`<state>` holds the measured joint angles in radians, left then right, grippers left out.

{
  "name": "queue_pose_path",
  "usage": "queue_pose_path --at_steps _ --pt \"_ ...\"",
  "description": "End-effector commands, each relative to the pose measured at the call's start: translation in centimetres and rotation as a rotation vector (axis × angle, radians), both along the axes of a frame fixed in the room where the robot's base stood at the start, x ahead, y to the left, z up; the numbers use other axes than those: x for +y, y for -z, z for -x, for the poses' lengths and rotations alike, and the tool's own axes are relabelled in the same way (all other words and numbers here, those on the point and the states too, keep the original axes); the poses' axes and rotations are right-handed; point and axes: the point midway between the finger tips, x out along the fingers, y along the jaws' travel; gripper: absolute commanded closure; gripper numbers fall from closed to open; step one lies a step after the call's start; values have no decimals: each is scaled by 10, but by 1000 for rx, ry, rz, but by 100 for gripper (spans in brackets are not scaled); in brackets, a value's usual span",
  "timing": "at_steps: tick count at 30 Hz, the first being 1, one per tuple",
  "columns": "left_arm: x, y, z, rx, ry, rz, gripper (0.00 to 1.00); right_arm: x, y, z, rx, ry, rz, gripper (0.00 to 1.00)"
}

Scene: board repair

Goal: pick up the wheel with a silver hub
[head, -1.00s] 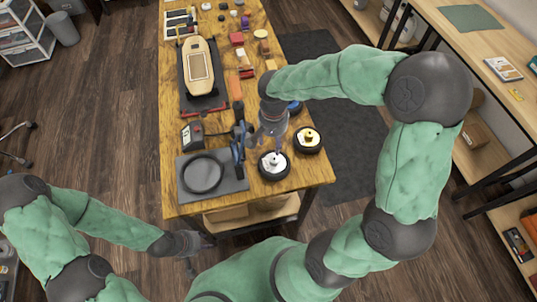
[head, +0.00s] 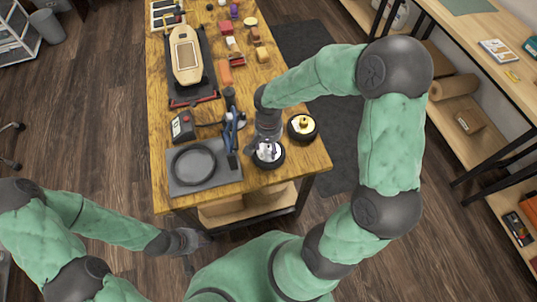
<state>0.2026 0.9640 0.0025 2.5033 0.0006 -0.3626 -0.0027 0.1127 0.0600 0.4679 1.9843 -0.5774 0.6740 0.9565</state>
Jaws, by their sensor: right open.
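The wheel with a silver hub (head: 269,156) is a black tyre lying flat near the front right of the wooden table. My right gripper (head: 268,148) is open just above its hub, pointing down, and hides part of it. I cannot tell whether the fingers touch the hub. A second wheel with a gold hub (head: 302,127) lies just behind and to the right. My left gripper (head: 190,248) is low in front of the table, away from the wheels; its fingers are too small to read.
Left of the silver-hub wheel is a grey mat (head: 225,174) with a black ring (head: 194,165) on it. A skateboard deck (head: 186,57) lies on a stand further back. The table's front edge is near.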

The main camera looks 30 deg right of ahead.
Motion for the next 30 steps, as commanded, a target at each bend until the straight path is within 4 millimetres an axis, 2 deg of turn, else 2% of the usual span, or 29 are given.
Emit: queue_pose_path --at_steps 5,6,12,23,26,30 --pt "0 -1 0 0 0 0 60 0 0 0 -1 0 0 42" --pt "0 -1 0 0 0 0 60 0 0 0 -1 0 0 45" --pt "0 -1 0 0 0 0 60 0 0 0 -1 0 0 100" --pt "0 -2 0 0 0 0 60 0 -3 -1 -4 1 0 100" --pt "0 -6 0 0 0 0 60 -1 -14 -2 -7 1 1 100" --pt "0 -17 0 0 0 0 60 -1 -39 -2 -8 1 1 100"
